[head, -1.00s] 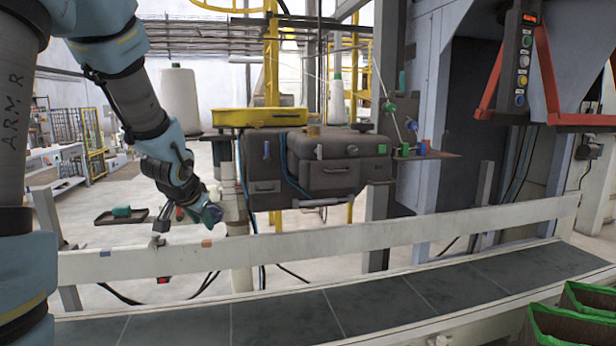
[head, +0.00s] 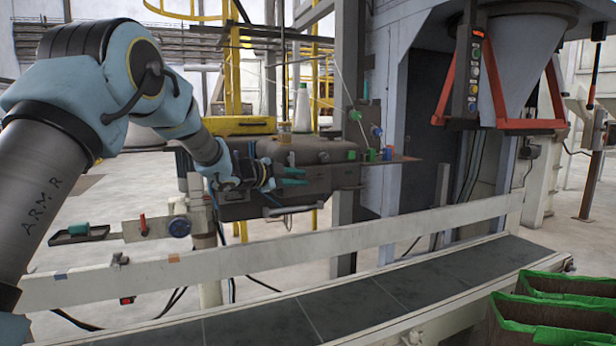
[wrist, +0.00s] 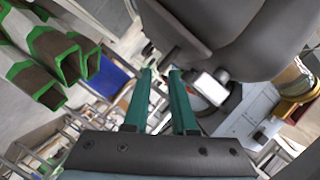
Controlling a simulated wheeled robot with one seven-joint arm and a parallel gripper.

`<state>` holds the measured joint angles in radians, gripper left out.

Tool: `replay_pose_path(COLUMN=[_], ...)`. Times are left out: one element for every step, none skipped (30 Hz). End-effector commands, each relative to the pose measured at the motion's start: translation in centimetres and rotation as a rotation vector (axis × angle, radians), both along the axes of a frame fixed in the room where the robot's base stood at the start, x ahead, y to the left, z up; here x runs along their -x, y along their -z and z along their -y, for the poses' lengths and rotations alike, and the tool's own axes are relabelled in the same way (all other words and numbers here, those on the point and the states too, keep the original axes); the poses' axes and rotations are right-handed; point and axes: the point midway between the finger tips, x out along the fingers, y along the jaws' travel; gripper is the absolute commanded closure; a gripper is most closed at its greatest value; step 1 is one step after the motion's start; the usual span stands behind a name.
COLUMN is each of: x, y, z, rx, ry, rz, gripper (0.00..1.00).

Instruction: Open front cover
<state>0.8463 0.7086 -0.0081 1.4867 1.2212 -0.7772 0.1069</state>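The dark grey machine head (head: 320,150) stands behind the white rail in the head view, with its front cover (head: 338,178) facing me. The cover looks closed. My gripper (head: 303,177) is in front of the cover's left part and hides some of it, including the handle area. Its two teal fingers are apart with nothing between them. In the wrist view my gripper (wrist: 160,74) is also open, and the dark grey machine body (wrist: 220,40) fills the upper right. A small white block (wrist: 210,86) is just right of the fingertips. I cannot tell if anything touches.
The white rail (head: 340,240) and dark conveyor belt (head: 350,301) run across in front. Green-edged open bags (head: 565,285) stand at lower right. A control box with buttons (head: 468,65) hangs at upper right. A small tray (head: 78,236) is at the left.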

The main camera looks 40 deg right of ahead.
Motion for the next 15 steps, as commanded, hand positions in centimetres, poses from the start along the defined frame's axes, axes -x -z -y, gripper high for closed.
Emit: replay_pose_path(x=[0.1, 0.1, 0.1, 0.1, 0.1, 0.1, 0.1, 0.1, 0.1, 0.1, 0.1, 0.1, 0.1, 0.1, 0.1], y=[0.1, 0.1, 0.3, 0.4, 0.5, 0.6, 0.7, 0.7, 0.8, 0.9, 0.9, 1.0, 1.0, 1.0, 1.0], z=[1.0, 1.5, 2.1, 2.5, 2.9, 3.3, 3.6, 3.8, 4.1, 4.3, 4.4, 4.5, 4.5, 4.6, 4.6], rx=[-0.001, 0.0, 0.0, 0.0, 0.0, -0.001, -0.001, 0.0, 0.0, 0.0, 0.0, -0.001, -0.001, 0.0, 0.0], ry=[0.002, 0.002, 0.001, 0.001, 0.0, 0.001, 0.001, 0.0, 0.0, 0.0, 0.0, -0.001, -0.001, -0.002, -0.002], rz=[0.0, 0.0, 0.0, 0.0, 0.0, 0.0, 0.0, -0.001, -0.001, -0.001, -0.001, -0.001, -0.001, -0.001, -0.001], gripper=[0.75, 0.75, 0.75, 0.75, 0.75, 0.75, 0.75, 0.75, 0.75, 0.75, 0.75, 0.75, 0.75, 0.75, 0.75])
